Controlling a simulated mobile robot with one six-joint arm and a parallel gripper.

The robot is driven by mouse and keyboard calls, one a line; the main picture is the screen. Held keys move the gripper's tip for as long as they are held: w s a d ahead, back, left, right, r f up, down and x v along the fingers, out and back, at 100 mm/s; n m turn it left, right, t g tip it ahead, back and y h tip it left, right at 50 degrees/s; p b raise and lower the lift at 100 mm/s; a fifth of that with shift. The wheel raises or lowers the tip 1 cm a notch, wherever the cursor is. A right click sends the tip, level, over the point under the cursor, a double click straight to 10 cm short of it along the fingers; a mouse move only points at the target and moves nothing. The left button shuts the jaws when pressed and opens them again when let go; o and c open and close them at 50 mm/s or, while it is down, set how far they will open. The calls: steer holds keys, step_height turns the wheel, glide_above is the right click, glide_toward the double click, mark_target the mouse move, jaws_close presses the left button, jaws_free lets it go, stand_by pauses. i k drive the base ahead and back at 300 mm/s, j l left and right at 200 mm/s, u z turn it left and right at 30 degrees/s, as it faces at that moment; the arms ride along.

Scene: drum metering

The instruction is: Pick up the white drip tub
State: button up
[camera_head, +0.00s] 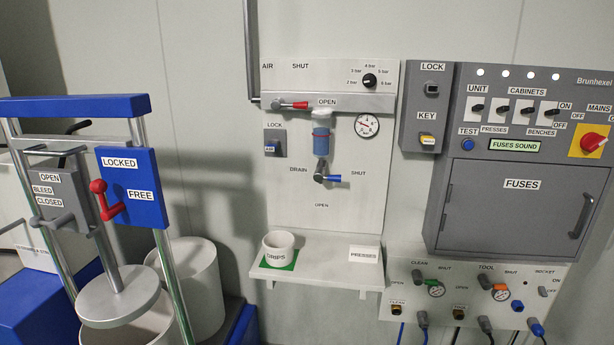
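The white drip tub (286,252) is a small round open cup. It stands upright at the left end of the white shelf (325,270) under the air panel, on a green patch (291,265), with a "DRIPS" label at its front. The drain tap with a blue handle (333,178) is above the shelf, a little to the right of the tub. The tub's inside shows only in part. My gripper is not in view.
A "PRESSES" card (364,253) is at the shelf's right end; the shelf between is clear. Left stands a blue-topped drum press (75,106) with a red lever (105,205) and white drums (198,285). Fuse cabinet (520,200) and hose panel (470,290) are right.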

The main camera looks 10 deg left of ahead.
mark_target(278, 247)
steer(key=i+j+u, duration=0.25)
steer(key=i+u, duration=0.15)
steer(key=i+j+u, duration=0.15)
steer(key=i+u, duration=0.6)
steer(key=i+j, duration=0.05)
